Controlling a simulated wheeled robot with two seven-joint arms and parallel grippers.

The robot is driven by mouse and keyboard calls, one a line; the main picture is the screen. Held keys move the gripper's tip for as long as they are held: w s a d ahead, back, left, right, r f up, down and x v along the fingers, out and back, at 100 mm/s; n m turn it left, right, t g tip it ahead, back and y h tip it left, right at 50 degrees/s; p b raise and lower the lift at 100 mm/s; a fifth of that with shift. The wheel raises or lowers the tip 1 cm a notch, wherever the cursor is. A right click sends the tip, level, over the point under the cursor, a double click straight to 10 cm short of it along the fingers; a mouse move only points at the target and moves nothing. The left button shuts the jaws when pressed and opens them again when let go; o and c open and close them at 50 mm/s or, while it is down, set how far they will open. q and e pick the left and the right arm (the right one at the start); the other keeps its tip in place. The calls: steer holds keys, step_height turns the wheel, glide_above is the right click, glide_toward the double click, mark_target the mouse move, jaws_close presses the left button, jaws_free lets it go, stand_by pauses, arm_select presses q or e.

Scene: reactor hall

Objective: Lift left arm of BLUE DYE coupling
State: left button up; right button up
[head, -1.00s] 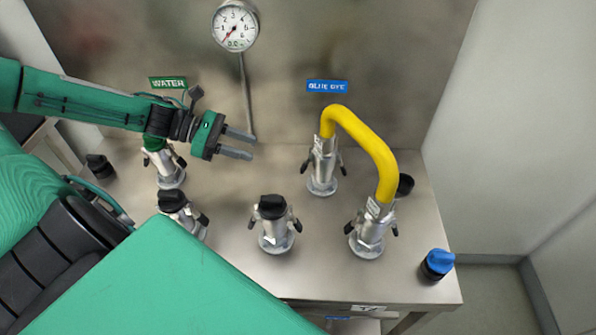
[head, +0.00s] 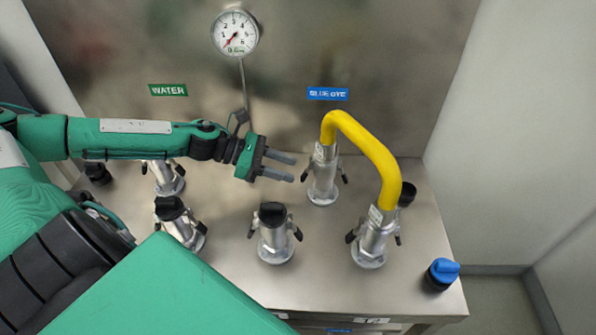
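The BLUE DYE coupling (head: 322,178) is a silver cam-lever fitting standing upright below the blue BLUE DYE label (head: 328,94). A yellow pipe (head: 364,142) joins it to another silver coupling (head: 371,243) nearer the front right. The BLUE DYE coupling's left arm (head: 306,170) is a dark lever hanging down at its side. My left gripper (head: 285,168) is open and empty, just left of that lever, with its fingers pointing right; I cannot tell whether they touch it. My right gripper is not in view.
Black-capped couplings stand at the front middle (head: 274,238) and front left (head: 178,226). The WATER coupling (head: 168,180) is partly behind my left arm. A blue cap (head: 440,273) sits at the right edge. A gauge (head: 235,33) is on the back panel.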

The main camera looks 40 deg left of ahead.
mark_target(304, 173)
arm_select(q)
steer(key=shift+w+d+f, duration=0.1)
steer(key=shift+w+d, duration=0.15)
steer(key=shift+d, duration=0.15)
steer(key=shift+w+d, duration=0.15)
steer(key=shift+d, duration=0.1)
steer(key=shift+p+x, duration=0.45)
steer(key=shift+x, duration=0.65)
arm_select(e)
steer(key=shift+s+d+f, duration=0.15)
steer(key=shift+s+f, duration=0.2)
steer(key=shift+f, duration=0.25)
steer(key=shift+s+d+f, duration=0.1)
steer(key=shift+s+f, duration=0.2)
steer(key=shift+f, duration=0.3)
arm_select(q)
steer(key=shift+f, duration=0.2)
jaws_close()
